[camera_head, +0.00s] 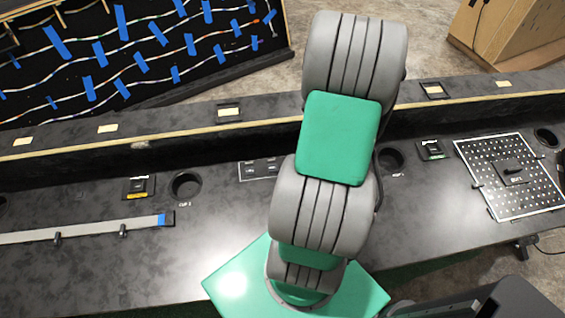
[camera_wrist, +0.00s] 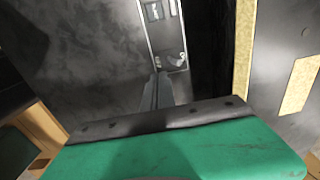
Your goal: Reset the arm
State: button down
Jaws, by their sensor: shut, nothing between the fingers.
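My arm stands in the middle of the camera_head view, with grey ribbed joints and green covers. My gripper is hidden behind it there. In the wrist view my gripper (camera_wrist: 158,78) is shut and empty, with its narrow dark fingers together beyond the green hand. The fingers point toward a white-outlined panel (camera_wrist: 168,28) on the dark console. I cannot tell the exact gap, but nothing is held. In the camera_head view a small outlined panel (camera_head: 259,169) shows just left of my arm, partly hidden by it.
The long dark console (camera_head: 90,265) has a raised back ledge (camera_head: 165,122). On it are a left cup hole (camera_head: 187,186), a right cup hole (camera_head: 390,160), a light strip (camera_head: 80,230) and a perforated board (camera_head: 515,190). A black board with blue-taped LED strings (camera_head: 130,50) stands behind.

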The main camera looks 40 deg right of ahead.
jog(key=shift+r, duration=0.3)
